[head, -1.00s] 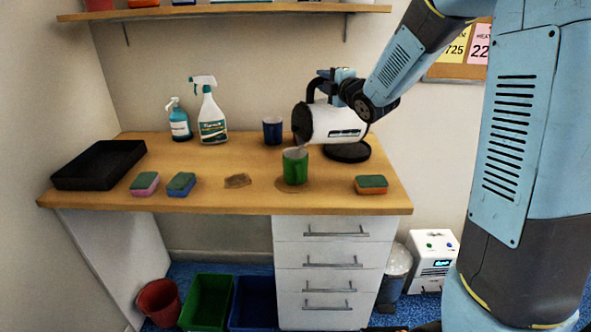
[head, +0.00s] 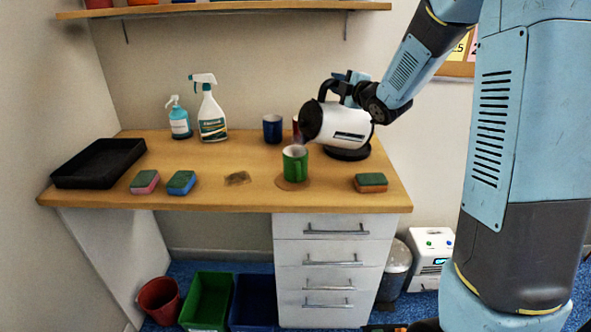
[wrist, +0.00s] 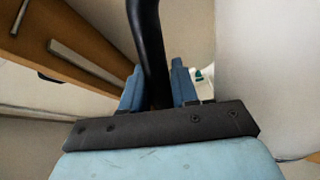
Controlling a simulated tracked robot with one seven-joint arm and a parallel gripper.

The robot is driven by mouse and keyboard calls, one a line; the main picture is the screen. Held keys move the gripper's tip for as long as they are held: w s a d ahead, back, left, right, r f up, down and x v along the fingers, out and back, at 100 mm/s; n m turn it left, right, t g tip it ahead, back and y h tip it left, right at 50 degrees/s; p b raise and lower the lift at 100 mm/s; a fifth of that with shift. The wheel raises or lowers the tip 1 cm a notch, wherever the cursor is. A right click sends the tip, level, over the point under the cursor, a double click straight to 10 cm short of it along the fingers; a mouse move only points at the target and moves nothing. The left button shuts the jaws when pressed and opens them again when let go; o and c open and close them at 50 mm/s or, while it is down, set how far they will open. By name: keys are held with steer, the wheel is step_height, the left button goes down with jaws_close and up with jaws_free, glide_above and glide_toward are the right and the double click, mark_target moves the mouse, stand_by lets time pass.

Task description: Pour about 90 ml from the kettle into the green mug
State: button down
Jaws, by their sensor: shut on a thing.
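The white kettle (head: 345,125) with a dark lid end is held in the air, tilted with its mouth to the left. Its mouth is above and slightly right of the green mug (head: 294,163). A faint streak shows between mouth and mug; I cannot tell whether liquid is still flowing. The mug stands upright on the table, and its fill level is hidden. My gripper (head: 346,88) is shut on the kettle's black handle (wrist: 152,50), which passes between the blue fingers in the wrist view. The black kettle base (head: 347,154) sits below the kettle.
A blue mug (head: 272,129) and a partly hidden red mug (head: 296,126) stand behind. A sponge (head: 371,182) lies right of the green mug. A brown patch (head: 237,178), two sponges, two bottles and a black tray (head: 98,164) lie left. A brownish ring surrounds the green mug's foot.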

steer(key=shift+w+d+f+m, duration=0.15)
steer(key=shift+w+d+m, duration=0.3)
steer(key=shift+d, duration=0.25)
steer(key=shift+w+d+f+m, duration=0.1)
steer(key=shift+w+d+m, duration=0.25)
steer(key=shift+d+m, duration=0.25)
steer(key=shift+d+b, duration=0.15)
steer(key=shift+b, duration=0.15)
stand_by(0.9)
